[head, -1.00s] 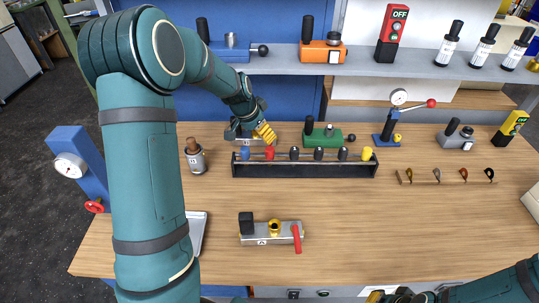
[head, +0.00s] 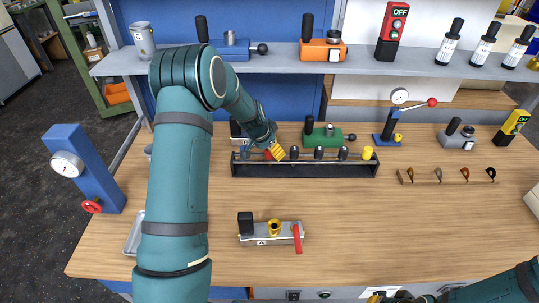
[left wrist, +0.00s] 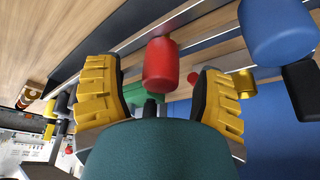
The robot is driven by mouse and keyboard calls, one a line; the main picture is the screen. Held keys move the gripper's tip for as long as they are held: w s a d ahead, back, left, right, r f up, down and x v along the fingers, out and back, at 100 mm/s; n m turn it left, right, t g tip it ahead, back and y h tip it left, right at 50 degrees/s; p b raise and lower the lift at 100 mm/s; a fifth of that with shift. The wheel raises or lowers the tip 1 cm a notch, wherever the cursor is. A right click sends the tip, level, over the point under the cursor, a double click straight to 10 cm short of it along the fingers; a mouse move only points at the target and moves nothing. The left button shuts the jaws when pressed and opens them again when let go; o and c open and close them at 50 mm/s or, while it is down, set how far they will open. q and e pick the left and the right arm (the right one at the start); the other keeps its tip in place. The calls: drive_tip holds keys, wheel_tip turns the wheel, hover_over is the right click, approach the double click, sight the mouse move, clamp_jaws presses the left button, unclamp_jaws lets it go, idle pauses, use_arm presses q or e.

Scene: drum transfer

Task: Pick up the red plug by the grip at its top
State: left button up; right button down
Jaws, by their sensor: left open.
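The red plug (head: 268,155) stands in the dark rack (head: 300,170) on the bench, partly covered by my left gripper (head: 277,150) in the head view. In the left wrist view the red plug (left wrist: 160,65) shows between the two yellow fingertips of my left gripper (left wrist: 158,92), with a gap on each side. That gripper is open and holds nothing. A blue plug (left wrist: 277,32) is beside the red one, to its right in the wrist view. My right gripper (head: 380,297) shows only in part at the bottom edge, and its opening is unclear.
Several dark plugs and a yellow plug (head: 367,153) stand along the rack. A green device (head: 323,136) sits just behind it. A grey valve block (head: 270,232) with a red lever lies in front. The shelf (head: 290,64) runs above the back.

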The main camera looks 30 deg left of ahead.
use_arm(q)
drive_tip(key=shift+x, duration=0.9)
clamp_jaws()
drive_tip(key=shift+r, duration=0.15)
